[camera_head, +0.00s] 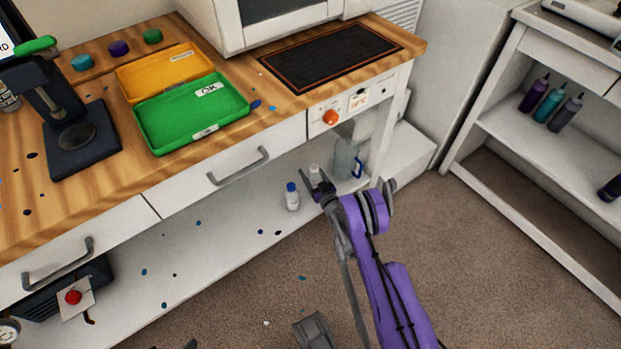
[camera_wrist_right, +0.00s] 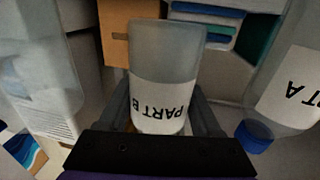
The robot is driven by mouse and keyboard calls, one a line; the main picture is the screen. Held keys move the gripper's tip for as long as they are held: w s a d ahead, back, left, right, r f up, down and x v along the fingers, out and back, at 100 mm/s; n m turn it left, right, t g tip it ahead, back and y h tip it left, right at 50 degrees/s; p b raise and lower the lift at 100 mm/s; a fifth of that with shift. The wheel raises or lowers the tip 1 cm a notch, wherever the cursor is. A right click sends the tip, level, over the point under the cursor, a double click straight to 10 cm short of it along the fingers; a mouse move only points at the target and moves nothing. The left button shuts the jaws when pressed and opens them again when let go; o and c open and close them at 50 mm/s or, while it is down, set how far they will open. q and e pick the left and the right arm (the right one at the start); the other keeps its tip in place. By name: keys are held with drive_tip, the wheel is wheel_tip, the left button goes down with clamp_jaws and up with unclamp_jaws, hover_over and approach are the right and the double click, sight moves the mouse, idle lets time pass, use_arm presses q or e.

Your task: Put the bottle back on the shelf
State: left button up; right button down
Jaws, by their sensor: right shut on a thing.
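My right gripper (camera_head: 318,190) reaches into the lower shelf (camera_head: 225,232) under the wooden counter. It is shut on the PART B bottle (camera_wrist_right: 165,58), a clear bottle with a white label, which appears upside down in the right wrist view. In the head view the bottle's pale top (camera_head: 314,171) shows just behind the fingers. I cannot tell whether it touches the shelf. The PART A bottle (camera_head: 292,199), with a blue cap, stands to its left; it also shows at the right of the right wrist view (camera_wrist_right: 291,88).
A translucent jug (camera_head: 344,158) with a blue handle stands right of the gripper on the shelf. Above are a drawer handle (camera_head: 238,166) and the counter edge. A green tray (camera_head: 190,112) lies on top. A shelving unit (camera_head: 540,150) with bottles stands right.

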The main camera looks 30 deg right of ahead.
sight(311, 177)
drive_tip(key=shift+f+b, duration=0.35)
drive_tip(key=shift+f, duration=1.1)
drive_tip(key=shift+c, duration=0.4)
unclamp_jaws()
drive_tip(key=shift+f, duration=0.15)
